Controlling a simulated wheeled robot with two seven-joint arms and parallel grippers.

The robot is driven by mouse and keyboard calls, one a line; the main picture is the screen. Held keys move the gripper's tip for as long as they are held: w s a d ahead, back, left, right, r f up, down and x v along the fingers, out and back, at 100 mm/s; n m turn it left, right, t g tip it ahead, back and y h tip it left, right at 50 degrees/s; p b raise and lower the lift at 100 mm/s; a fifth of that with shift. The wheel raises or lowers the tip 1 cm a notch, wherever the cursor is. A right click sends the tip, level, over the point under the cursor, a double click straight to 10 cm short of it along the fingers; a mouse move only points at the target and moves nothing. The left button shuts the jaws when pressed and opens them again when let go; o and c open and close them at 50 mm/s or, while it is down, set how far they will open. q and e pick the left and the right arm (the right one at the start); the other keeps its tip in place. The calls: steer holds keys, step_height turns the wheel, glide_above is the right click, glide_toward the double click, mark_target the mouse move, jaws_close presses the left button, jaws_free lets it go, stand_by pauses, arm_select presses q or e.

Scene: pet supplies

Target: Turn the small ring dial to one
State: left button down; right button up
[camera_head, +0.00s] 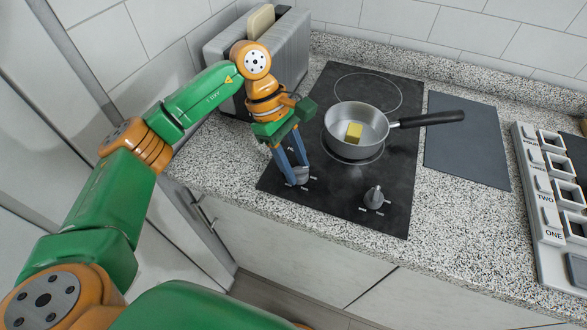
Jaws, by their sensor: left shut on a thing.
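A black cooktop (398,215) is set in the speckled counter and has two grey dials near its front edge. My left gripper (296,178) reaches down over the left dial (301,176), with its blue fingers shut on it. The fingers partly hide this dial, and its setting is too small to read. The right dial (374,197) stands free. I cannot tell from the markings which dial belongs to the small ring. My right gripper is not in view.
A grey pan (340,122) holding a yellow block (353,133) sits on the front ring, its black handle pointing right. A toaster (229,48) stands behind my left arm. A dark mat (465,140) and a labelled white rack (540,200) lie to the right.

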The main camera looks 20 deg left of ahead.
arm_select(q)
steer(key=shift+d+f+m+g+b, duration=0.15)
steer(key=shift+m+g+b, duration=0.25)
steer(key=shift+m, duration=0.7)
steer(key=shift+c, duration=2.2)
jaws_free()
steer(key=v, duration=0.7)
steer(key=shift+d, duration=0.15)
steer(key=shift+r, duration=0.2)
